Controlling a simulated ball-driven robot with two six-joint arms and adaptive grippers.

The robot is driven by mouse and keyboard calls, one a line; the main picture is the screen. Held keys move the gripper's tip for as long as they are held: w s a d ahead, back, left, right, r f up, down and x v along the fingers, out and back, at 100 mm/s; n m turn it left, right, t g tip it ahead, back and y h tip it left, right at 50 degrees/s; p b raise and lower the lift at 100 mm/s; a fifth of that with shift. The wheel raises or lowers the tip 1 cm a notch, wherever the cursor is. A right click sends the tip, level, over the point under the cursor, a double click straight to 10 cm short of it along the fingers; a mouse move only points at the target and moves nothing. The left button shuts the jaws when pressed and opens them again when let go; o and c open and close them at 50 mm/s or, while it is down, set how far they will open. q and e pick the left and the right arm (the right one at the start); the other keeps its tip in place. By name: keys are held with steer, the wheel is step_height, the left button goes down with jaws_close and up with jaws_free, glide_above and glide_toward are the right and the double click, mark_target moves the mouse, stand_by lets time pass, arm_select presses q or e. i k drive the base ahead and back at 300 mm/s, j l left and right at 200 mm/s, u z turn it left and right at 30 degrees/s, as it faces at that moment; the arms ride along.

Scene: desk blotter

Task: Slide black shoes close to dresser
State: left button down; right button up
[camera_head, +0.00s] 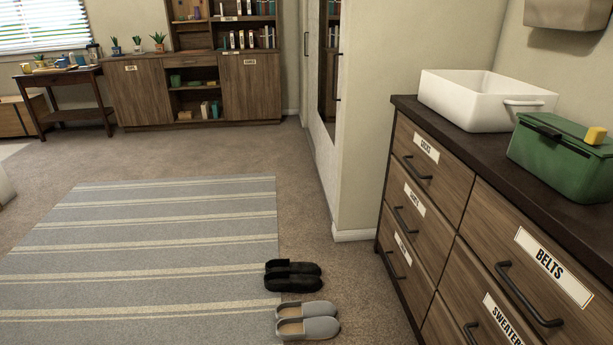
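A pair of black shoes (292,276) lies on the floor at the right edge of the striped rug, partly on the rug and partly on the carpet. The two shoes lie side by side with toes to the right. The wooden dresser (455,215) stands to the right, with labelled drawers such as "BELTS". A strip of bare carpet separates the shoes from the dresser. Neither of my grippers is in view.
Grey slip-on shoes (307,321) lie just in front of the black pair. A white bin (480,98) and a green box (562,158) stand on the dresser. A wall corner (355,236) lies behind the dresser. The striped rug (150,240) is clear.

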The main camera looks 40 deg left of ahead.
mark_target(282, 275)
steer(key=u, duration=1.55)
steer(key=z, duration=0.5)
steer(key=i+j+z, duration=0.3)
steer(key=j+z, duration=0.35)
steer(key=j, duration=0.25)
steer(key=i+j+z, duration=0.25)
steer(key=k+j, duration=0.05)
steer(key=k, duration=0.05)
